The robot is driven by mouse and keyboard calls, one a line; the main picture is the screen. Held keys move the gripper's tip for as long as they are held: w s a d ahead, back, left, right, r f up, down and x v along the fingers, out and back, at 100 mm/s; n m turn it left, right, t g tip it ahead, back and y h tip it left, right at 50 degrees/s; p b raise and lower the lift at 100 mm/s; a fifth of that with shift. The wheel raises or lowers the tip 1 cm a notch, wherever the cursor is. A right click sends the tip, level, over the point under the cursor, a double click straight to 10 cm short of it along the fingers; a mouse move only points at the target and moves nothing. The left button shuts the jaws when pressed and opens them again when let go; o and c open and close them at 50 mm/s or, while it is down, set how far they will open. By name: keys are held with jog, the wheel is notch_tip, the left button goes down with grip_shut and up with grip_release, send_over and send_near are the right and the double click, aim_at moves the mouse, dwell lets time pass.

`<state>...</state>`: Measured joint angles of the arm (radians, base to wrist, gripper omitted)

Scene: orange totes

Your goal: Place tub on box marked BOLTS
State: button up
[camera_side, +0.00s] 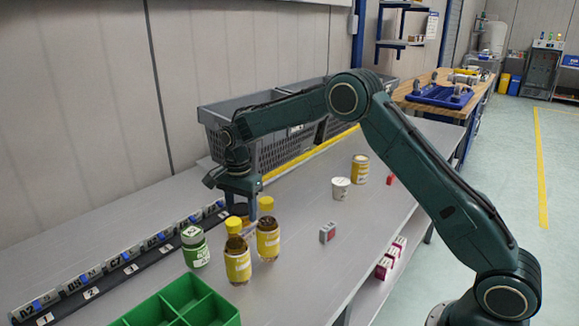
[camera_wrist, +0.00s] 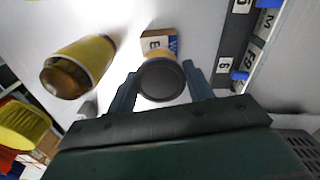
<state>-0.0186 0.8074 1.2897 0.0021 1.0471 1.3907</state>
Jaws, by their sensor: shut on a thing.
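My gripper (camera_side: 241,204) is low over the table, behind two yellow-labelled bottles. In the wrist view, my gripper (camera_wrist: 160,86) is shut on a small round tub with a dark lid (camera_wrist: 161,80), upright between the fingers. In the side view the tub is mostly hidden by my gripper and the bottles. Just beyond the tub in the wrist view is a tan box (camera_wrist: 159,41) with white and blue faces. Only parts of its lettering show, so I cannot read its mark or tell whether the tub touches it. No BOLTS mark is legible.
The bottles (camera_side: 238,265) (camera_side: 268,241) stand close in front, with a green jar (camera_side: 195,248) to their left. A numbered rail (camera_side: 130,268) runs behind. A green divided tray (camera_side: 180,305) is at the front. A white cup (camera_side: 340,188) and small grey-red box (camera_side: 327,232) stand right.

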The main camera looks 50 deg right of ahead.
aim_at(241, 207)
jog(key=shift+f, duration=0.1)
jog(key=o, duration=1)
notch_tip(241, 207, up, 12)
jog(key=shift+r, duration=0.15)
dwell(0.7)
